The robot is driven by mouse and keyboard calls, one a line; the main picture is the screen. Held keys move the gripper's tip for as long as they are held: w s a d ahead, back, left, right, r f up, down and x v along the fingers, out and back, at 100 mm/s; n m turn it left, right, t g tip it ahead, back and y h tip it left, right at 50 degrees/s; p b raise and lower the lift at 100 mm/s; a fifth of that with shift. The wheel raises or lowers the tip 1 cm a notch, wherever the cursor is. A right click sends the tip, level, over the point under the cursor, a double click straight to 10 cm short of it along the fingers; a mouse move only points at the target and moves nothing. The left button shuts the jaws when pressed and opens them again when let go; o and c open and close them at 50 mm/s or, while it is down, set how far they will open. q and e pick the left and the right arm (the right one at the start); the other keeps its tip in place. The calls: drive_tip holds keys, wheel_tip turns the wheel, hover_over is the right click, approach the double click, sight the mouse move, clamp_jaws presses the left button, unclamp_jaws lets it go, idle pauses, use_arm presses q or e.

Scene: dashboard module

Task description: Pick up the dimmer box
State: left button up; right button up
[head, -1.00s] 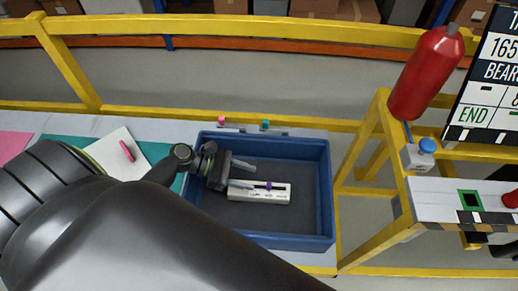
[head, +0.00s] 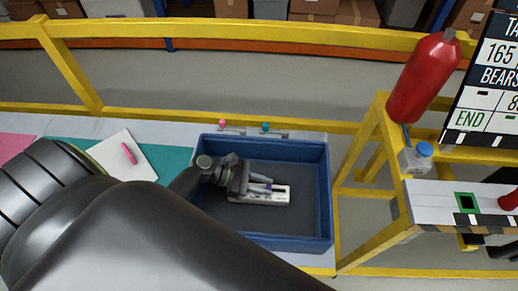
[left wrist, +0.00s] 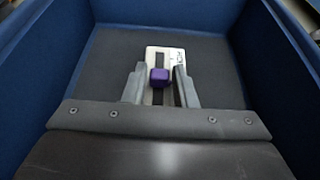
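The dimmer box (head: 278,195) is a white, flat, oblong block with a dark slot and a purple slider knob. It lies on the floor of the blue crate (head: 285,243). My left gripper (head: 264,184) reaches down into the crate over the box's left part. In the left wrist view its fingers (left wrist: 162,82) are apart, one on each side of the dimmer box (left wrist: 171,56) and its purple knob (left wrist: 159,77). Whether they touch the box's sides is unclear. The near part of the box is hidden by the gripper. My right gripper is not in view.
Crate walls surround the gripper closely. Two small sliders with pink (head: 222,123) and teal (head: 265,126) knobs lie behind the crate. A white sheet with a pink marker (head: 129,153) lies left. A red bottle (head: 422,80) stands on the yellow frame at right.

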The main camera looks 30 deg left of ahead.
use_arm(q)
clamp_jaws()
drive_tip(key=shift+r, duration=0.1)
